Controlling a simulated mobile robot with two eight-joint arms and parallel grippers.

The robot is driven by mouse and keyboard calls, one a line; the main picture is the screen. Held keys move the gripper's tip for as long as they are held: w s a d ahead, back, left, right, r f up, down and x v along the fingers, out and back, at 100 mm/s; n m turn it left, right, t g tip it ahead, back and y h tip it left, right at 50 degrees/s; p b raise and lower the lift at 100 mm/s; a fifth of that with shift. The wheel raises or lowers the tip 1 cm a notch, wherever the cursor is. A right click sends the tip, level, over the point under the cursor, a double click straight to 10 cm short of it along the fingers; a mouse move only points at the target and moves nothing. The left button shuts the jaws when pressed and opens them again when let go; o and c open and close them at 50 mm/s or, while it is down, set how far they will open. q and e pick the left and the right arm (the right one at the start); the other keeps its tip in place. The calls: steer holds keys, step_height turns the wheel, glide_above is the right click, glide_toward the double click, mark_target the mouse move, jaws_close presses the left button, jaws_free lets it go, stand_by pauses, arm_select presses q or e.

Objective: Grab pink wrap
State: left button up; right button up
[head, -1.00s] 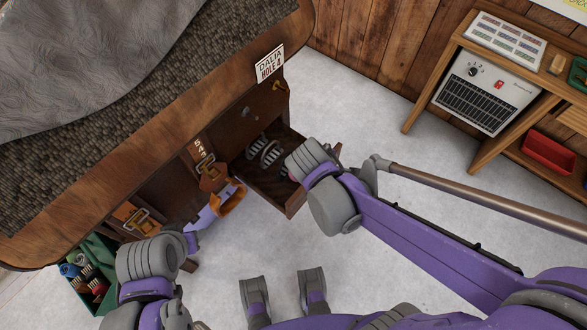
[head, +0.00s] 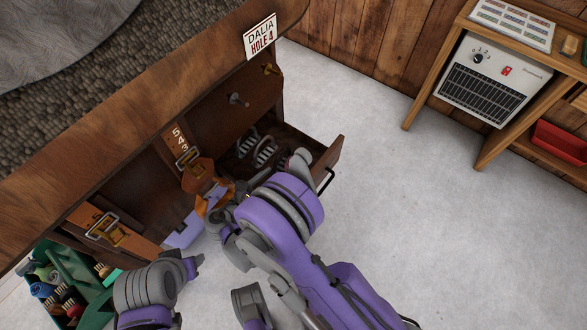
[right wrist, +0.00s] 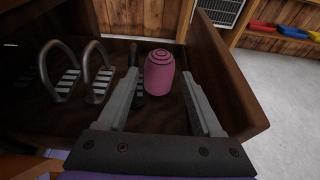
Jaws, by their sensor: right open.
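The pink wrap (right wrist: 160,72) is a rolled, upright cylinder inside the open wooden drawer (right wrist: 235,95). In the right wrist view it stands just beyond and between the spread fingers of my right gripper (right wrist: 160,88), with nothing gripped. In the head view my right gripper (head: 290,165) is at the drawer and largely hides the wrap. My left gripper (head: 192,266) is low at the left, in front of the cabinet, and its jaws are not clear.
Metal stirrups (right wrist: 75,75) with striped treads lie left of the wrap; they also show in the head view (head: 262,150). The drawer's walls surround the wrap. A green tote (head: 75,270) with brushes stands at lower left. The floor to the right is clear.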

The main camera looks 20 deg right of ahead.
mark_target(292, 163)
steer(key=b+x, duration=0.1)
steer(key=x, duration=0.8)
steer(key=shift+w+d+f, duration=0.1)
steer(key=shift+d, duration=0.2)
jaws_close()
